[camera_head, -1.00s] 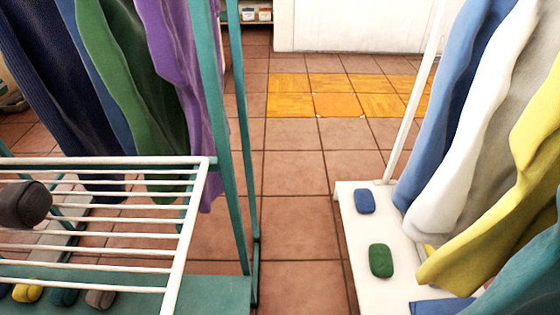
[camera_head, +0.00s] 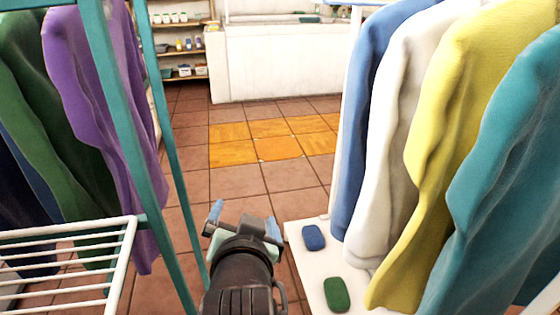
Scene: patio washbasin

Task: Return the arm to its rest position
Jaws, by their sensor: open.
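My gripper (camera_head: 243,217) shows at the bottom middle of the head view, on the end of my dark arm. Its two fingers are spread apart and I see nothing between them. It is over the tiled floor, in the gap between the teal rack on the left and the white shelf on the right. It looks close to the left edge of the white shelf; I cannot tell the exact distance.
The teal rack (camera_head: 170,150) with its white slatted shelf (camera_head: 65,226) and hanging clothes stands left. On the right, a white shelf (camera_head: 300,262) holds a blue block (camera_head: 314,238) and a green block (camera_head: 337,294) beneath hanging garments (camera_head: 440,130). Tiled floor (camera_head: 290,180) is clear ahead.

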